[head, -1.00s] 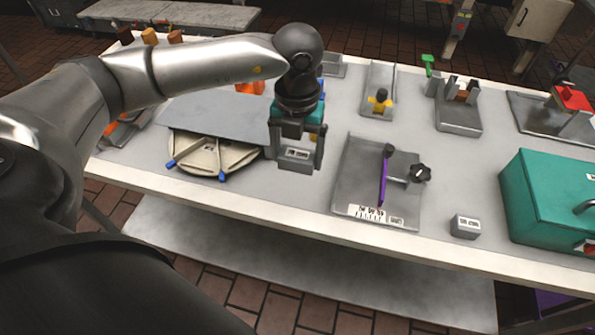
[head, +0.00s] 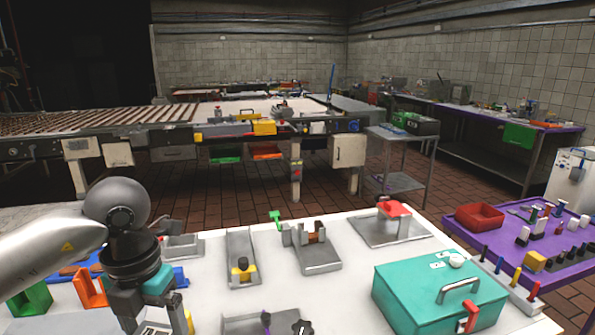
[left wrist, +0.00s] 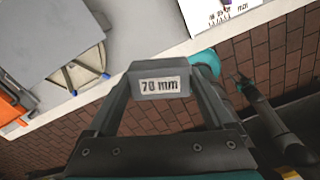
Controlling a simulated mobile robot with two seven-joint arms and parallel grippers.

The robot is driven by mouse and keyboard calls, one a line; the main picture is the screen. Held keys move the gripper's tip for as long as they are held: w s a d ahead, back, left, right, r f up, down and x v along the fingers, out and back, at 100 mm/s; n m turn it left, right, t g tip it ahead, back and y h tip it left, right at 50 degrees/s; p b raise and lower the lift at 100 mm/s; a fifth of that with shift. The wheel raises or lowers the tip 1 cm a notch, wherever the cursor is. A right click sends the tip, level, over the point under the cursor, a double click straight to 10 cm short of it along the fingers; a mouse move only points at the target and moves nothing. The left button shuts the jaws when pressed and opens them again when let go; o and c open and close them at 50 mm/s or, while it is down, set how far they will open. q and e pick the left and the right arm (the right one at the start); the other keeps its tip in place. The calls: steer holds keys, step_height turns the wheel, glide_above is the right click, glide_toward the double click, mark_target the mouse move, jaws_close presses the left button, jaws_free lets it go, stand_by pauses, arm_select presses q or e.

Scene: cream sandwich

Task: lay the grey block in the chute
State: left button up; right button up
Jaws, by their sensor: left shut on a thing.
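The grey block, labelled "70 mm", is between the fingers of my left gripper (left wrist: 163,100); the block (left wrist: 160,86) shows clearly in the left wrist view. In the head view my left gripper (head: 152,324) is at the bottom left, partly cut off by the frame. A grey channel-shaped fixture (head: 240,240) with side walls and a yellow, dark-knobbed piece stands right of it; I cannot tell if this is the chute.
A grey fixture with a brown piece (head: 316,232) and a plate with a red-topped part (head: 394,210) stand along the far edge. A teal box (head: 425,297) stands at the right. White tabletop (head: 340,290) is clear between them.

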arm_select(q)
steer(key=m, duration=0.3)
steer(key=shift+s+d+f+m, duration=0.15)
steer(key=shift+d+f+m, duration=0.05)
steer(key=shift+d+m, duration=0.15)
steer(key=m, duration=0.3)
steer(key=d+m, duration=0.1)
steer(key=m, duration=0.1)
steer(key=shift+s+f+b, duration=0.25)
steer(key=shift+b, duration=0.1)
steer(key=m, duration=0.3)
steer(key=shift+s+d+f, duration=0.15)
steer(key=shift+s+d, duration=0.05)
steer(key=shift+d, duration=0.05)
steer(key=m, duration=0.3)
steer(key=d+m, duration=0.1)
steer(key=m, duration=0.1)
steer(key=shift+s+f+m+b, duration=0.25)
steer(key=shift+b, duration=0.05)
steer(key=d+m, duration=0.1)
steer(key=m, duration=0.5)
steer(key=s+f+m+b, duration=0.1)
steer(key=m, duration=0.5)
steer(key=d+m, duration=0.1)
steer(key=m, duration=0.4)
steer(key=shift+s+d+f+m, duration=0.2)
steer(key=shift+s+d+m, duration=0.1)
steer(key=shift+s+m, duration=0.1)
